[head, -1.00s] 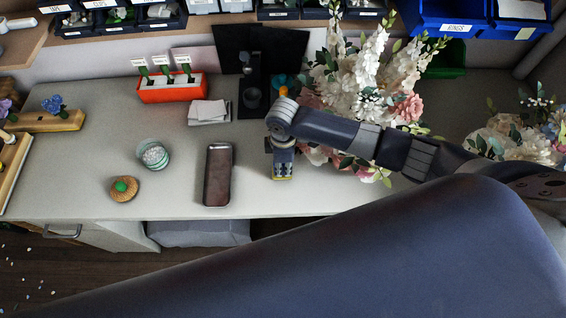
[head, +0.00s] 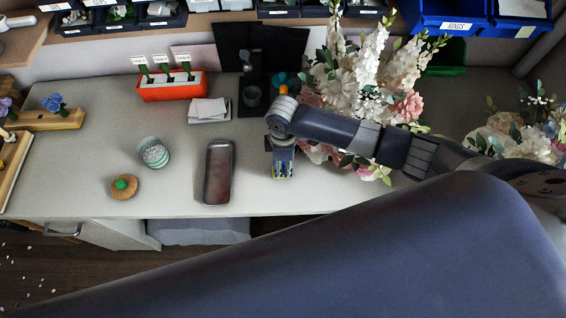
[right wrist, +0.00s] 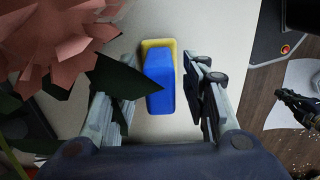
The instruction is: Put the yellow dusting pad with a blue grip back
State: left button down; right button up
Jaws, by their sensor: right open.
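The yellow dusting pad (right wrist: 158,45) with its blue grip (right wrist: 160,80) lies on the pale worktop between the fingers of my right gripper (right wrist: 163,100) in the right wrist view. Both fingers stand apart from the blue grip, with gaps on each side. In the head view my right gripper (head: 283,172) points down near the worktop's front half, just left of the flowers; only bits of blue and yellow show at its tips. My left gripper is in neither view.
A brown oblong case (head: 218,172) lies left of the gripper. White and pink flowers (head: 355,85) crowd its right side. A black stand (head: 251,95), white cards (head: 208,110) and a red-orange box (head: 172,92) are behind. The worktop's front edge is close.

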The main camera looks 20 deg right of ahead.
notch_tip(320, 180, up, 11)
jog(key=shift+r+b, duration=0.2)
jog(key=shift+b, duration=0.25)
jog(key=shift+s, duration=0.1)
